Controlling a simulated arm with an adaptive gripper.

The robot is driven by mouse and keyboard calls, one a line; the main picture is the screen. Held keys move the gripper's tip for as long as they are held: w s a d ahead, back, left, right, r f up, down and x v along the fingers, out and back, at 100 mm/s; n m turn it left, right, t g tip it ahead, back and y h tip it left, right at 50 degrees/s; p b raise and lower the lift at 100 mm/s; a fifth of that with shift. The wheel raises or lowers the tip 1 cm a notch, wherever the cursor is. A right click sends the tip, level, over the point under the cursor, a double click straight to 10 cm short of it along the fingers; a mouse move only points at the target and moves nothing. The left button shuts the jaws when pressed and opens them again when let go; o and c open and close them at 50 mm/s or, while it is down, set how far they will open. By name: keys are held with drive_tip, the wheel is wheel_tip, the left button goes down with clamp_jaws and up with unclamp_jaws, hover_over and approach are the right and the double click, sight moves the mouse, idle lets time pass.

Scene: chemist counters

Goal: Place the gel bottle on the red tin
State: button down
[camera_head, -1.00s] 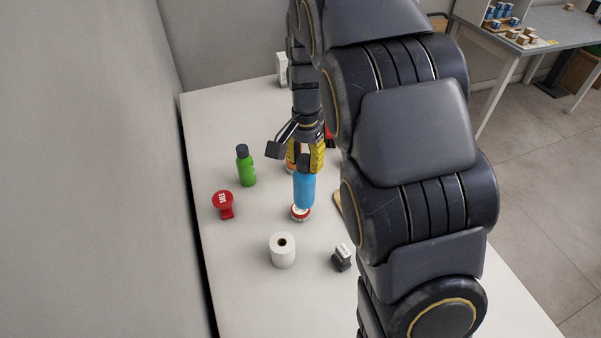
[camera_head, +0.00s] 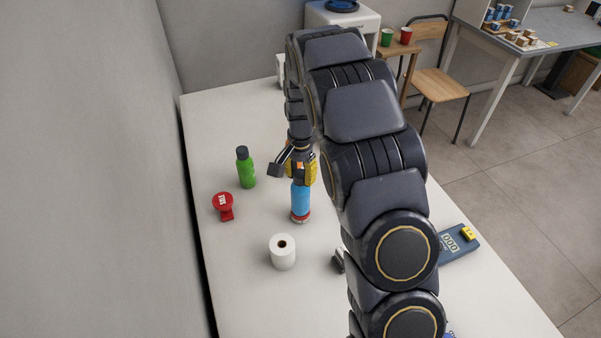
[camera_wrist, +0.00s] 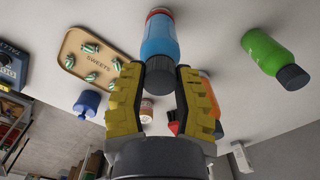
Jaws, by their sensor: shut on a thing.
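The gel bottle, a blue bottle with a dark cap (camera_head: 300,200), is upright directly above the red tin (camera_head: 300,218). Its base appears to meet the tin's top, though I cannot tell whether the tin bears its weight. My gripper (camera_head: 299,176) is shut on its cap end. In the wrist view my gripper (camera_wrist: 158,92) has its yellow-padded fingers on both sides of the dark cap. The blue body (camera_wrist: 160,38) extends away from them, and the red tin (camera_wrist: 159,12) shows at its far end.
A green bottle (camera_head: 246,168), a red item (camera_head: 224,205) and a white roll (camera_head: 283,252) stand nearby on the left and front. A sweets tray (camera_wrist: 82,47) and a small blue bottle (camera_wrist: 87,104) show in the wrist view.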

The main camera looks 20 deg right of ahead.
drive_tip(key=c, duration=0.8)
unclamp_jaws()
drive_tip(key=shift+f, duration=0.1)
drive_tip(key=shift+c, duration=0.2)
